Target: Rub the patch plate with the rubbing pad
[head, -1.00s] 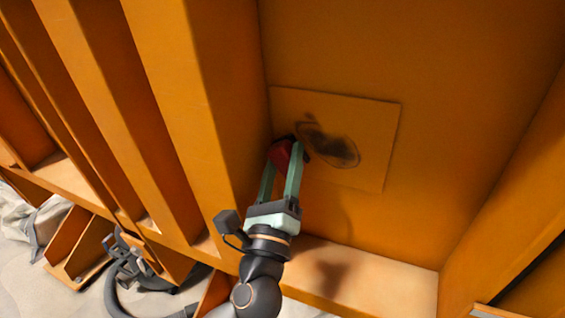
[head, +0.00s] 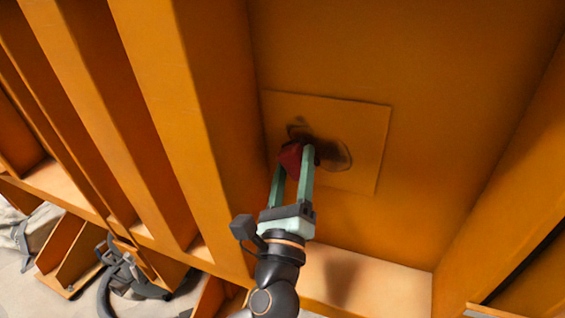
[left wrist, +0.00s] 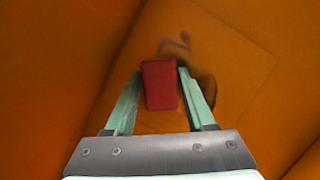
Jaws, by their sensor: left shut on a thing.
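The patch plate (head: 362,118) is a square orange plate on the orange panel, with a dark smudge around its middle. It also shows in the left wrist view (left wrist: 245,65). My left gripper (head: 293,160) is shut on the rubbing pad (head: 290,157), a red block with a dark face. The pad is in front of the smudge, over the plate's left-middle part, and hides some of it. In the left wrist view the red pad (left wrist: 159,85) sits between the pale green fingers. I cannot tell whether the pad touches the plate. My right gripper is not in view.
A tall orange rib (head: 185,120) stands close to the left of the plate and my left arm. A ledge (head: 370,283) runs below the panel. Another orange wall (head: 500,195) rises at the right. The panel right of the plate is clear.

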